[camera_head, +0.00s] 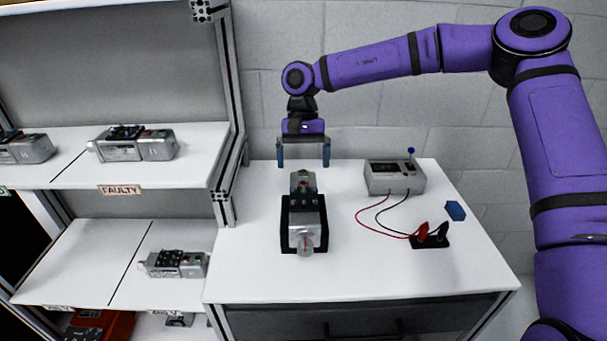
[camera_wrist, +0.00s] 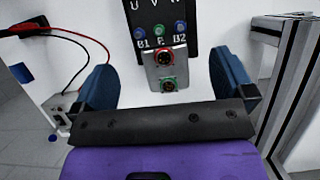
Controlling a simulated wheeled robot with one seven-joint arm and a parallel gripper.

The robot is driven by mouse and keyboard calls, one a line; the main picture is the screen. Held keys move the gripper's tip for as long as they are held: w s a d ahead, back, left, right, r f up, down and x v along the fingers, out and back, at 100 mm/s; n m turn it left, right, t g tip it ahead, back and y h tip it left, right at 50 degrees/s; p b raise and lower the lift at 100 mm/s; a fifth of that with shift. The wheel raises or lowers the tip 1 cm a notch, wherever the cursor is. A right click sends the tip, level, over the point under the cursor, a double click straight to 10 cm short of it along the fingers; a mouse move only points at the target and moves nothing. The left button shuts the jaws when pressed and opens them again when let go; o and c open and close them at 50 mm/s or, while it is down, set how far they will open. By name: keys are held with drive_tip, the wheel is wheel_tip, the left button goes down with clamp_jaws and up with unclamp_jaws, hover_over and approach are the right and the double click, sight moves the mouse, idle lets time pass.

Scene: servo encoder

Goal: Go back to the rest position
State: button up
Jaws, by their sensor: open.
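My gripper (camera_head: 303,154) hangs from my purple arm with its two blue fingers spread and nothing between them. It is above the back part of the white table (camera_head: 260,275), behind and above the servo motor (camera_head: 306,218). The grey motor sits in a black holder (camera_head: 286,240), with its shaft end facing the front. In the wrist view the gripper (camera_wrist: 160,85) shows both fingers apart. The motor's connector end (camera_wrist: 166,72), with a red-ringed and a green-ringed socket, shows beyond them. The holder's panel (camera_wrist: 160,28) with letters and coloured buttons is partly cut off at the top.
A grey meter box (camera_head: 395,177) with a blue-tipped lever stands at the table's back right. Red and black leads run to clips on a black block (camera_head: 430,238). A blue piece (camera_head: 455,210) lies at the right. A shelf (camera_head: 70,235) with several motors and a FAULTY label stands left.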

drive_tip(key=shift+w+r, duration=0.1)
drive_tip(key=shift+r, duration=0.15)
